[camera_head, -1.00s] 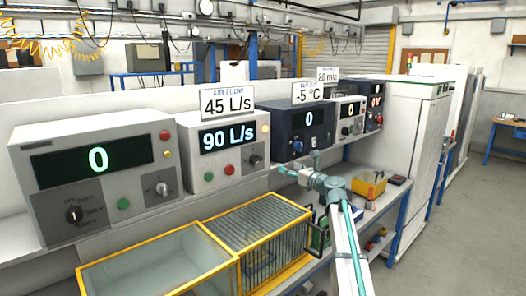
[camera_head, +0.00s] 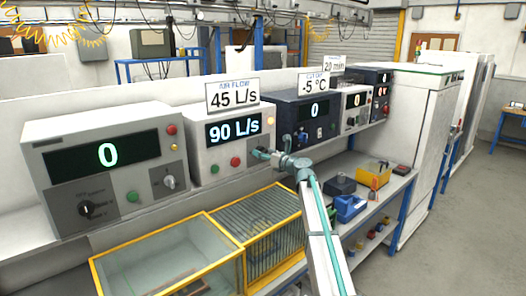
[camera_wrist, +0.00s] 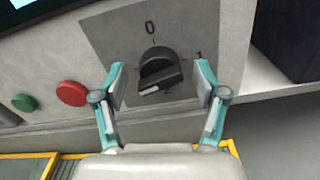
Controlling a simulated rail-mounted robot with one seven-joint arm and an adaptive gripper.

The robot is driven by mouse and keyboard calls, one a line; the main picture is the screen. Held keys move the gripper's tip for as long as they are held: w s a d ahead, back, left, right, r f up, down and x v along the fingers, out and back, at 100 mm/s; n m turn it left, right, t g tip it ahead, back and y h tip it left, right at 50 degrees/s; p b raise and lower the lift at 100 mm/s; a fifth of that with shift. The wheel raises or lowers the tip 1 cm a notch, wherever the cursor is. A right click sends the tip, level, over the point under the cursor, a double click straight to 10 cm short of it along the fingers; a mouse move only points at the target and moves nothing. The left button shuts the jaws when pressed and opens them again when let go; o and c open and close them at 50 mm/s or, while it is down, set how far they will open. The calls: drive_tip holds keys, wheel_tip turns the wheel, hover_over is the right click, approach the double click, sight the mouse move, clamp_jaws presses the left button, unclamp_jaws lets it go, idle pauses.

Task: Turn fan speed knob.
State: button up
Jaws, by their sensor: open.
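The fan speed knob (camera_wrist: 160,72) is black, on a grey panel with a "0" mark above it, in the wrist view. Its pointer bar is tilted, with a pale end toward the lower left. My gripper (camera_wrist: 159,80) is open, with one teal finger on each side of the knob; whether they touch it I cannot tell. In the head view my gripper (camera_head: 260,154) is at the lower right of the white air flow unit (camera_head: 205,168), hiding its knob. The unit's display (camera_head: 233,131) reads 90 L/s, and the sign (camera_head: 233,95) above reads 45 L/s.
A red button (camera_wrist: 72,93) and a green button (camera_wrist: 24,102) are left of the knob. A larger grey unit (camera_head: 110,190) stands to the left, a dark blue unit (camera_head: 300,112) to the right. A yellow-framed glass box (camera_head: 165,255) lies below.

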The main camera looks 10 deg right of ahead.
drive_tip(key=shift+w+a, duration=0.2)
drive_tip(key=shift+w, duration=0.15)
drive_tip(key=shift+c, duration=0.2)
drive_tip(key=c, duration=1.1)
